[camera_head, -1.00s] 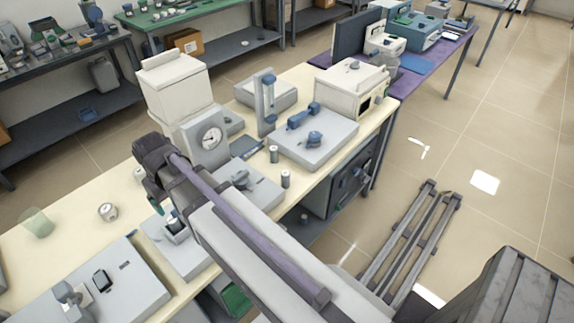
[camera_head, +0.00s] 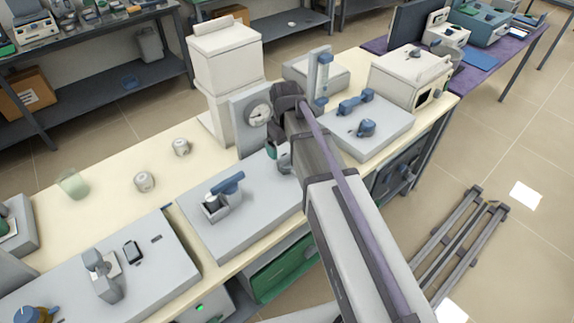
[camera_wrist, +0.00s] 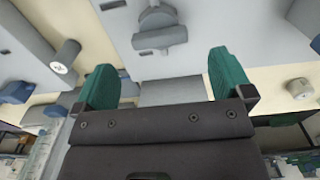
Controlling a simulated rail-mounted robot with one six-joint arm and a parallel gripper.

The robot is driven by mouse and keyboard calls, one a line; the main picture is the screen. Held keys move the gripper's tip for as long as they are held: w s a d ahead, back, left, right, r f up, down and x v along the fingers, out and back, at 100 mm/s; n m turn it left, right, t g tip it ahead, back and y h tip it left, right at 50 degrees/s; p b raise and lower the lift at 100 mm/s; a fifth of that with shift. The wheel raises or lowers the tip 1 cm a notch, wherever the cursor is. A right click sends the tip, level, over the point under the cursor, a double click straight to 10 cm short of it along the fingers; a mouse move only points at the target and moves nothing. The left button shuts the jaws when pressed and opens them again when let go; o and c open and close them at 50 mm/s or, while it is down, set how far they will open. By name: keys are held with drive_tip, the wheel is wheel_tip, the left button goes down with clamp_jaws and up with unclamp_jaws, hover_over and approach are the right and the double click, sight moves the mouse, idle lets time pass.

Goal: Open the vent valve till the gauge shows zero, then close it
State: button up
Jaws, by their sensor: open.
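The pressure gauge (camera_head: 258,114), a white round dial on an upright grey panel, stands on the bench in the head view. Its needle is too small to read. A grey round knob with a bar across it, seemingly the vent valve (camera_wrist: 160,30), sits on a grey plate in the wrist view. My gripper (camera_wrist: 165,62) is open and empty, its two green fingers apart. The knob lies just beyond the fingertips, roughly centred between them, and I see no contact. In the head view my gripper (camera_head: 273,150) is below the gauge and my arm mostly hides the knob.
A blue-handled lever (camera_head: 226,184) stands on the grey unit at left. A flowmeter column (camera_head: 320,78) and a plate with blue valves (camera_head: 366,126) stand right of the gauge. A tall white box (camera_head: 225,60) is behind.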

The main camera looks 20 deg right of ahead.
sight(286, 157)
wheel_tip(286, 157, down, 5)
drive_tip(key=b, duration=0.3)
drive_tip(key=shift+f+b, duration=0.2)
drive_tip(key=shift+b, duration=0.1)
drive_tip(key=shift+r, duration=0.1)
drive_tip(key=c, duration=0.9)
